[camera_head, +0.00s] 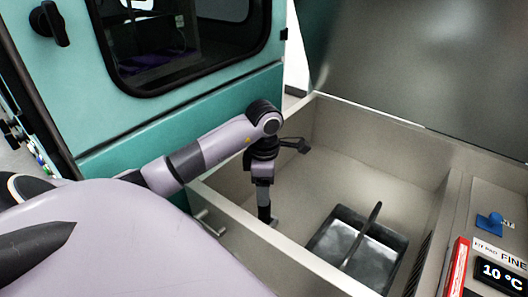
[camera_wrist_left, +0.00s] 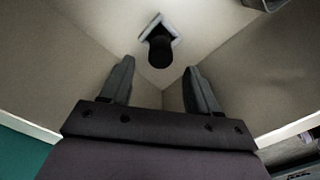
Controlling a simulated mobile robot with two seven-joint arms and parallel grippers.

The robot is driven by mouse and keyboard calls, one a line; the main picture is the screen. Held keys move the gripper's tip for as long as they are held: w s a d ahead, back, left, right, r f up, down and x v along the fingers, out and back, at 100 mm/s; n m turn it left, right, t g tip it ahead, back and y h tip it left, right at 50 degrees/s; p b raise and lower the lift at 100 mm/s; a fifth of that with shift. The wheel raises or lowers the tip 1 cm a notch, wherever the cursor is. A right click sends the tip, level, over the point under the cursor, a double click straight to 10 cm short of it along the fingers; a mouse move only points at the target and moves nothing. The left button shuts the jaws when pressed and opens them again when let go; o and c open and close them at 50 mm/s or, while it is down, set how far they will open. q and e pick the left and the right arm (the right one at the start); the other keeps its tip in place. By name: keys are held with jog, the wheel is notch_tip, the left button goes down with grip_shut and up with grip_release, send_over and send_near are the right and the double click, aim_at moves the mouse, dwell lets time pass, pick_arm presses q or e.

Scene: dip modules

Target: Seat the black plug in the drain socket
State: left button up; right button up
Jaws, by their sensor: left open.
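In the left wrist view, the black plug (camera_wrist_left: 160,52) stands over a small pale square plate (camera_wrist_left: 153,25), which looks like the drain socket, in the basin's corner. I cannot tell how deep the plug sits in it. My left gripper (camera_wrist_left: 158,66) is open, its fingers apart on either side of the plug's line, with nothing between them. In the head view, my left gripper (camera_head: 265,212) points down inside the basin near its left wall; the plug cannot be made out there. My right gripper is in neither view.
The basin (camera_head: 375,172) has pale walls around a mostly bare floor. A dark tray (camera_head: 325,238) with a bar across it lies to the right of my left gripper.

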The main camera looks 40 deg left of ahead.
pick_arm(q)
jog(key=shift+r, duration=1.45)
jog(key=shift+s+d+f, duration=0.1)
jog(key=shift+d, duration=0.05)
